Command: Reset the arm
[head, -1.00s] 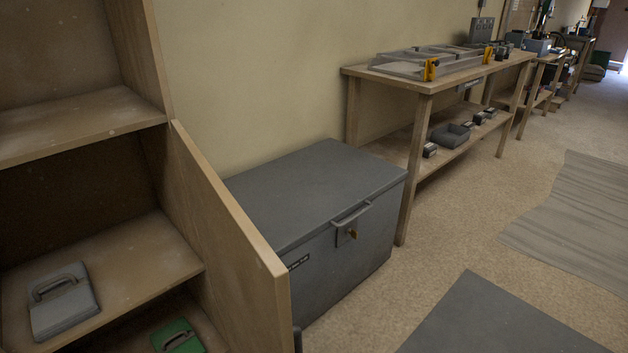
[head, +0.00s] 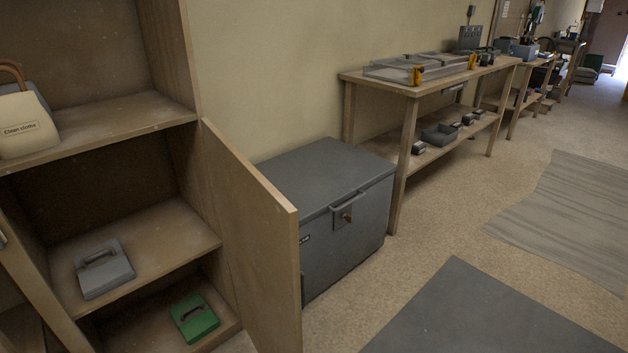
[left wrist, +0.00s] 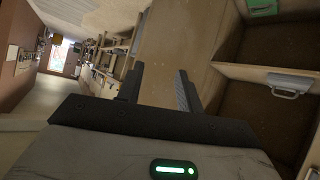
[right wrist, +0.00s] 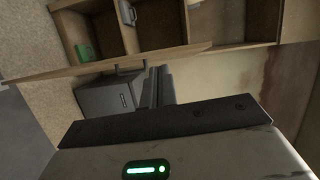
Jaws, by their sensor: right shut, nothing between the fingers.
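My left gripper (left wrist: 158,88) shows in the left wrist view with its two fingers apart and nothing between them. Wooden shelving with a grey handled case (left wrist: 290,84) lies to its right in that view. My right gripper (right wrist: 157,86) shows in the right wrist view with its fingers together and nothing held. Behind its fingers are the grey chest (right wrist: 108,96) and the edge of an open cupboard door (right wrist: 110,72). Neither gripper shows in the head view.
The open cupboard door (head: 250,235) juts out beside the grey chest (head: 335,215). The cupboard shelves hold a cloth bag (head: 28,125), a grey case (head: 104,270) and a green case (head: 194,318). A workbench (head: 402,86) stands along the wall. Floor on the right is open, with flat mats (head: 480,315).

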